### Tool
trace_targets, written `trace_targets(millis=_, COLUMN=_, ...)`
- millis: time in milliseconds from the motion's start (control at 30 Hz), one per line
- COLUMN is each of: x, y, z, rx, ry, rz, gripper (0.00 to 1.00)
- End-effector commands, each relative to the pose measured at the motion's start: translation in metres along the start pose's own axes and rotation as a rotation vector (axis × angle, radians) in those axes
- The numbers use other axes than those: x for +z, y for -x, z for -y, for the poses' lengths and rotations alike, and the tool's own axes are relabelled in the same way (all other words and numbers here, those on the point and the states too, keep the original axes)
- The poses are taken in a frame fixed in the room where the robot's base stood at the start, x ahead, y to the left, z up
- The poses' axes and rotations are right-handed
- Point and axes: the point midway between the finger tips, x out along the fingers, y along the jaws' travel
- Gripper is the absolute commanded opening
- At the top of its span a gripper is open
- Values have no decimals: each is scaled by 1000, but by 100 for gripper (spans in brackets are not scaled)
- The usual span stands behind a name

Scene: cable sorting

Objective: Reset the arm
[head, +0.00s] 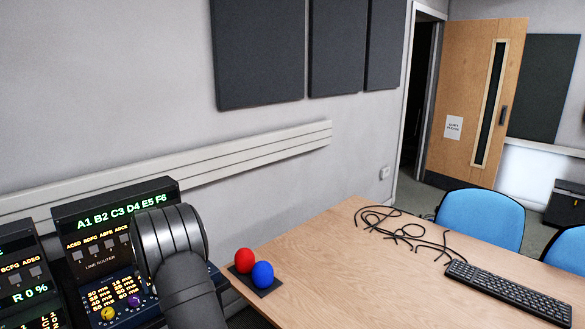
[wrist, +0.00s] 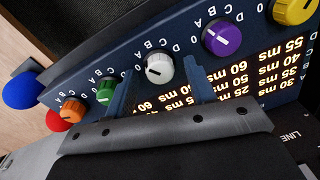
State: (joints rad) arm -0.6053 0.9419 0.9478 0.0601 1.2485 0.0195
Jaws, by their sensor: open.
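My arm (head: 178,260) reaches over the line router (head: 72,228) at the lower left of the head view and hides part of its front; my gripper is hidden there. In the wrist view my gripper (wrist: 160,86) is open, with its two blue-grey fingers apart in front of the router panel. A white knob (wrist: 158,68) shows between the fingers, and nothing is held. A green knob (wrist: 106,92) and an orange knob (wrist: 72,109) lie to the left, a purple knob (wrist: 222,39) and a yellow knob (wrist: 294,10) to the right. Whether a finger touches the panel, I cannot tell.
A red ball (head: 244,260) and a blue ball (head: 262,274) sit on a dark pad at the near left of the wooden table (head: 350,285). Loose black cables (head: 400,232) and a keyboard (head: 510,290) lie farther right. Blue chairs (head: 480,218) stand behind.

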Motion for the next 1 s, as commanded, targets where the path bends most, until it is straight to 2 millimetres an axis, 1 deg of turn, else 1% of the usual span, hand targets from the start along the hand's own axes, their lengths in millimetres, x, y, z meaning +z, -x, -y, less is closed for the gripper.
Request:
trace_targets(millis=600, x=0, y=0, z=1, rx=-1, ry=503, rz=29, gripper=50)
trace_targets(millis=700, x=-2, y=24, z=1, rx=0, ry=497, rz=26, gripper=50)
trace_targets(millis=1000, x=-4, y=85, z=1, rx=0, ry=494, rz=25, gripper=50)
